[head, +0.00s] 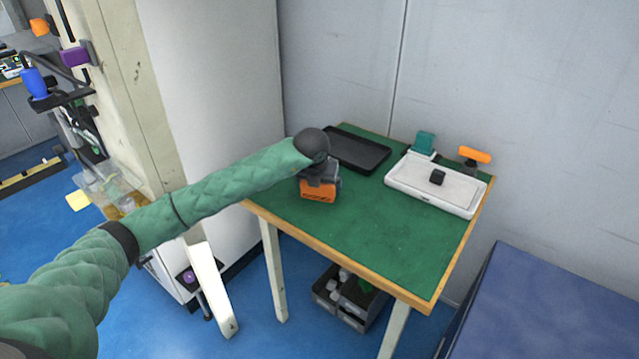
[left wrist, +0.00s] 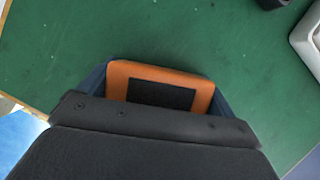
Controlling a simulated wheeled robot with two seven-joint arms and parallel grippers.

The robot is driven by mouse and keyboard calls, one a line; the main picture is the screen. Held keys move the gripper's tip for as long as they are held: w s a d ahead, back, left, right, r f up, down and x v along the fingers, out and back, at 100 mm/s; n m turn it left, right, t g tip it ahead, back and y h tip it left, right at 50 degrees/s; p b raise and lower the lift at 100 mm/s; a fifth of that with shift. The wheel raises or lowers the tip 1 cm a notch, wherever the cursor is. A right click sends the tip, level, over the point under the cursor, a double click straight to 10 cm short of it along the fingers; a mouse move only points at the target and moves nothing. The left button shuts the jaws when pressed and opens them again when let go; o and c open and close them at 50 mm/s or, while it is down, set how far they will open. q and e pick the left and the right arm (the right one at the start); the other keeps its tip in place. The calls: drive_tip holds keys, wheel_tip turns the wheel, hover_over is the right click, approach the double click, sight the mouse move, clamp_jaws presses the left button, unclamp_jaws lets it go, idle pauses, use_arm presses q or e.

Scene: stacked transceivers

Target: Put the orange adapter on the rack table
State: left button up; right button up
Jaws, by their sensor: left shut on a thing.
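The orange adapter (head: 319,190) is in my left gripper (head: 319,172), over the left part of the green-topped rack table (head: 375,230). In the left wrist view the orange adapter (left wrist: 204,88) shows a dark panel on its face and sits between the fingers of my left gripper (left wrist: 160,90). The green table top (left wrist: 150,30) lies beyond it. I cannot tell whether the adapter's underside touches the table. My right gripper is not in view.
A black tray (head: 358,150) lies at the back of the table. The table's front middle is clear.

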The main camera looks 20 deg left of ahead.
use_arm(q)
drive_tip(key=shift+f, duration=0.15)
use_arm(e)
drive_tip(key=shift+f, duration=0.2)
use_arm(q)
drive_tip(key=o, duration=0.9)
drive_tip(key=shift+o, duration=0.2)
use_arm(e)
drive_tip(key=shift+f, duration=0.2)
use_arm(q)
drive_tip(key=shift+s+r, duration=0.1)
drive_tip(key=shift+r, duration=0.2)
drive_tip(key=v, duration=0.3)
drive_tip(key=shift+b, duration=0.35)
drive_tip(key=b+v, duration=0.1)
drive_tip(key=v, duration=0.7)
drive_tip(key=shift+r, duration=0.2)
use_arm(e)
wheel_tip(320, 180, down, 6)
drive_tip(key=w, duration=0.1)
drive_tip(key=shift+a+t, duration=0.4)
